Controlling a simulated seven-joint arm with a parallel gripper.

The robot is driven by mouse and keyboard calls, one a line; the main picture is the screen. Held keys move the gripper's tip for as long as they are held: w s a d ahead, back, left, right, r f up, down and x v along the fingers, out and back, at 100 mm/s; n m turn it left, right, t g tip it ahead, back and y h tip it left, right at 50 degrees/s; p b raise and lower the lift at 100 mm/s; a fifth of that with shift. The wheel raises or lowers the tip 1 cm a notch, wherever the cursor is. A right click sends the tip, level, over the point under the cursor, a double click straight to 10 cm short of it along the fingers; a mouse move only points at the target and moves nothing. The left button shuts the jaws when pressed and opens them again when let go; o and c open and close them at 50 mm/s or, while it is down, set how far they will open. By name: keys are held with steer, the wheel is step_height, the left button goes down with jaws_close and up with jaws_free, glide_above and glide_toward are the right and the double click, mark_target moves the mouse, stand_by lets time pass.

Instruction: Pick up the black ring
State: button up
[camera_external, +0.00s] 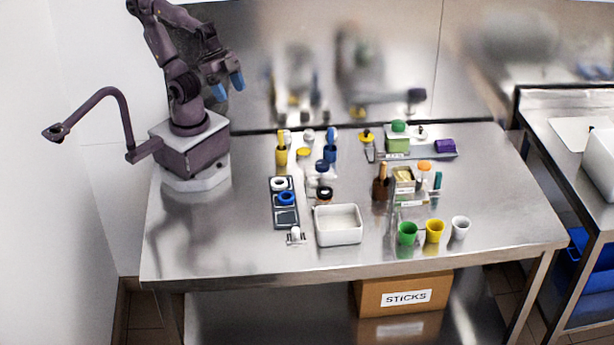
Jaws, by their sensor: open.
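My gripper (229,87), with two blue fingertips, is open and empty. It is raised high at the back left, above the table and well away from the small objects. A dark, ring-like piece (325,192) stands near the middle of the table, just right of the grey tray (274,213); it is too small to tell for certain whether it is the black ring. The tray holds a white ring (279,184) at the back and a blue ring (286,198) in the middle. Its front compartment looks empty.
A white bin (338,238) stands in front of the dark piece. Green (407,234), yellow (435,231) and white (460,228) cups stand at the front right. A brown bottle (381,188) and yellow (281,155) and blue (330,153) holders stand nearby. The table's left front is clear.

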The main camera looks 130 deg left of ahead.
steer(key=w+d+f+m+g+y, duration=0.1)
steer(key=w+d+f+m+g, duration=0.15)
steer(key=f+g, duration=0.4)
steer(key=m+t+y, duration=0.6)
steer(key=m+y, duration=0.5)
steer(key=m, duration=0.9)
glide_toward(321, 192)
steer(key=d, duration=0.1)
steer(key=s+d, duration=0.1)
steer(key=d, duration=0.1)
steer(key=shift+s+d+r, duration=0.1)
steer(key=shift+s+r, duration=0.15)
steer(key=shift+s, duration=0.15)
steer(key=shift+w+a+y, duration=0.2)
steer(key=shift+a+y, duration=0.1)
steer(key=x, duration=0.7)
steer(key=shift+f, duration=0.1)
steer(key=x, duration=0.5)
steer(key=shift+w, duration=0.25)
steer(key=c, duration=0.7)
